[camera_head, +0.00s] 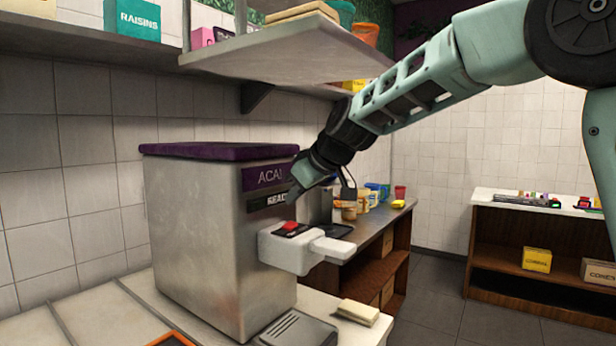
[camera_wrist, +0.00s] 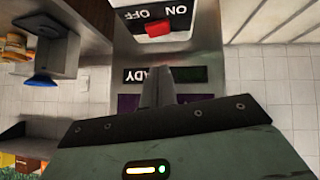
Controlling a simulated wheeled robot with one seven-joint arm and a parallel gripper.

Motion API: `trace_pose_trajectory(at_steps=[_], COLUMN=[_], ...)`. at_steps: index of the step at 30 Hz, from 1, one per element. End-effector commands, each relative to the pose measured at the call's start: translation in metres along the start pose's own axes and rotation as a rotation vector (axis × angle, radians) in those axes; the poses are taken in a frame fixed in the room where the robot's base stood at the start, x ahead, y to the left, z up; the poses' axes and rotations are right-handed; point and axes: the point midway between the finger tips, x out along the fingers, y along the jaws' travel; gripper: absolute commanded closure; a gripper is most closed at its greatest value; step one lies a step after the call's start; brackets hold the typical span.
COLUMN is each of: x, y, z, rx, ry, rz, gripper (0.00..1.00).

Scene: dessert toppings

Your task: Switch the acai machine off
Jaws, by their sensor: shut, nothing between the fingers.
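The acai machine (camera_head: 200,225) is a steel box with a purple top, standing on the counter at the left. Its front bears an ACAI label, a dark display (camera_head: 268,200) partly hidden by my gripper, and a white dispenser block (camera_head: 290,254). On top of that block is a red switch (camera_head: 290,227) on a black plate. In the wrist view, the red switch (camera_wrist: 158,28) sits beside the words ON and OFF. I cannot tell which way it is tipped. My gripper (camera_head: 292,197) is shut and empty, just above the switch and apart from it. Its fingers also show in the wrist view (camera_wrist: 157,75).
A folded cloth (camera_head: 358,312) and a drip tray (camera_head: 290,330) lie on the counter below the dispenser. Cups and jars stand on the counter behind. A second counter (camera_head: 545,208) stands at the right, beyond open floor.

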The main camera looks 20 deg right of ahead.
Motion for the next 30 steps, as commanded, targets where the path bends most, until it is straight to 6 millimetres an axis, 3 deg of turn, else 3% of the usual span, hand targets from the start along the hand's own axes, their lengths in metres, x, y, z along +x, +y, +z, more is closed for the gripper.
trace_pose_trajectory(at_steps=[3, 9, 23, 30], x=[0.017, 0.032, 0.035, 0.046], y=[0.0, 0.001, 0.001, 0.005], z=[0.011, 0.025, 0.029, 0.04], rx=[0.002, 0.002, 0.003, 0.093], ry=[-0.002, -0.001, 0.001, 0.0], rz=[0.0, 0.001, -0.001, -0.084], gripper=[1.0, 1.0, 1.0, 1.0])
